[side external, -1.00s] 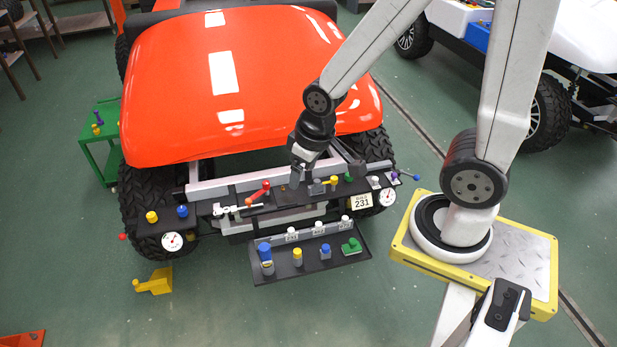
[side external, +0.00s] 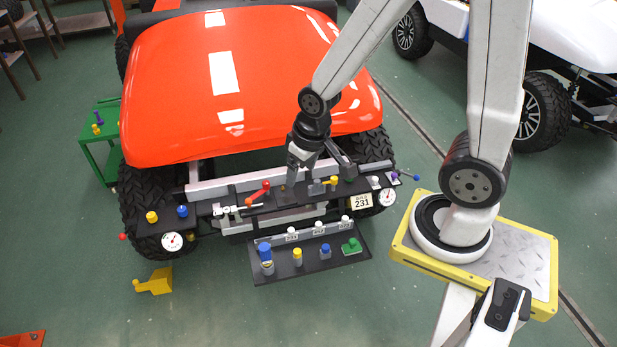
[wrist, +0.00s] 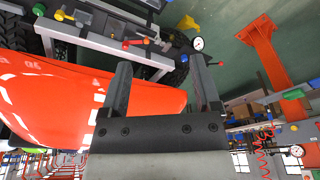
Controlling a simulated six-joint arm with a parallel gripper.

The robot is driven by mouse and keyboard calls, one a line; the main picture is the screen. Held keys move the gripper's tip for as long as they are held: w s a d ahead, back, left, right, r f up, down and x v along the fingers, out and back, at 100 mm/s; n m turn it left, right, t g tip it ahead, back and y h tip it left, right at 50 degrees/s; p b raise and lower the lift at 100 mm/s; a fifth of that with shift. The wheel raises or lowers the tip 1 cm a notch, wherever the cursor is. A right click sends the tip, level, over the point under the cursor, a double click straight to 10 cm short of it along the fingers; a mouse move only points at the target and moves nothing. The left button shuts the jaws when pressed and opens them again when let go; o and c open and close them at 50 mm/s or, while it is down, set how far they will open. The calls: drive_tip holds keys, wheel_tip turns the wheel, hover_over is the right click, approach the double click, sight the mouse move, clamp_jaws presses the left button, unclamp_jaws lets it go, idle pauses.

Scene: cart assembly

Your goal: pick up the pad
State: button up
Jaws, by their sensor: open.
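No single item is plainly recognisable as the pad. In the side view, a green block (side external: 351,247) lies at the right end of the black tray (side external: 262,278). A small grey block (side external: 315,187) and a yellow piece (side external: 333,182) sit on the black front bar. My gripper (side external: 290,182) points down at the bar, just left of the grey block and right of the red-handled lever (side external: 258,193). In the wrist view my gripper (wrist: 161,62) has its two fingers spread apart with nothing between them. Contact with the bar cannot be told.
The red hood (side external: 180,90) of the cart rises behind the bar. The tray also carries blue and yellow pegs (side external: 297,257). Round gauges (side external: 171,241) sit at the bar's ends. A yellow bracket (side external: 155,282) lies on the open green floor in front.

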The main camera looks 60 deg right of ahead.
drive_tip(key=w+d+f+m, duration=0.3)
drive_tip(key=d+f+m, duration=0.2)
drive_tip(key=d+f, duration=0.15)
drive_tip(key=m+g, duration=0.2)
drive_tip(key=m, duration=1.1)
hover_over(353, 241)
drive_tip(key=f, duration=2.6)
drive_tip(key=shift+w+f, duration=0.15)
drive_tip(key=shift+w, duration=0.15)
drive_tip(key=shift+s+f, duration=0.25)
drive_tip(key=shift+f, duration=0.1)
drive_tip(key=shift+f, duration=1.25)
drive_tip(key=shift+f, duration=0.15)
drive_tip(key=shift+d+f, duration=0.1)
drive_tip(key=shift+f, duration=2.35)
